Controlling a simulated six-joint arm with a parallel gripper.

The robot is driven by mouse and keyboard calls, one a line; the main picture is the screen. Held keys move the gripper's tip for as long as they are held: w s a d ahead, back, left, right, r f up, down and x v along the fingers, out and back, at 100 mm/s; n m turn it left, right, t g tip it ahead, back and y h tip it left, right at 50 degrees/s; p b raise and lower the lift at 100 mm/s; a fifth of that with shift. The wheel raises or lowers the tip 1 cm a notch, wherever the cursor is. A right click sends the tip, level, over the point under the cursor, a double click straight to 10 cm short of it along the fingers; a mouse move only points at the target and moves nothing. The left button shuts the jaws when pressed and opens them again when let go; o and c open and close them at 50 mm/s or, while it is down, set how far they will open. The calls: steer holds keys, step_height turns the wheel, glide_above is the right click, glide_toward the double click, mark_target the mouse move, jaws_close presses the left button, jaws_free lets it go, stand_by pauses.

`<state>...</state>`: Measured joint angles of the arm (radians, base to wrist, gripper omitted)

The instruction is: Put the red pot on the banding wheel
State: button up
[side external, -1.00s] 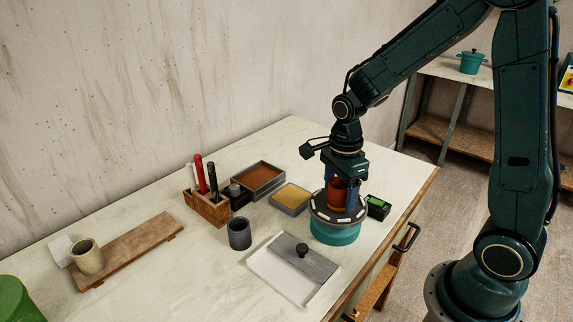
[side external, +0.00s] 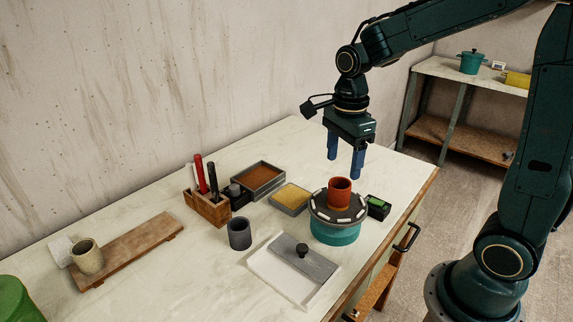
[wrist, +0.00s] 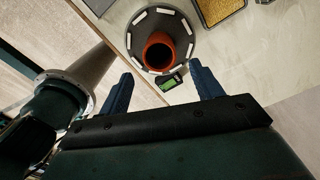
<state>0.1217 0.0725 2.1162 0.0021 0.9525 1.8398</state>
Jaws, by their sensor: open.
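The red pot (side external: 340,190) stands upright on the dark, white-marked top of the banding wheel (side external: 336,233), which has a teal base. In the wrist view the pot (wrist: 165,50) shows from above, resting on the wheel's round top (wrist: 184,17). My gripper (side external: 345,174) is open and empty, its blue fingers apart. It hangs above the pot and clear of it. In the wrist view its fingers (wrist: 160,82) show spread, with nothing between them.
A small black and green device (side external: 377,207) sits right beside the wheel. A tray with a grey lid (side external: 305,262), a grey cup (side external: 240,234), a yellow-filled tray (side external: 290,199) and a wooden tool holder (side external: 207,210) stand to the left.

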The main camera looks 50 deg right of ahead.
steer(key=shift+r, duration=1.8)
steer(key=s+a+r+n+t, duration=0.2)
steer(key=s+n, duration=0.5)
steer(key=n, duration=0.4)
steer(key=s+a+r+n+t, duration=0.2)
steer(key=s+n, duration=0.5)
steer(key=n, duration=0.4)
steer(key=shift+s+t, duration=0.35)
steer(key=shift+t, duration=0.45)
steer(key=shift+r, duration=0.1)
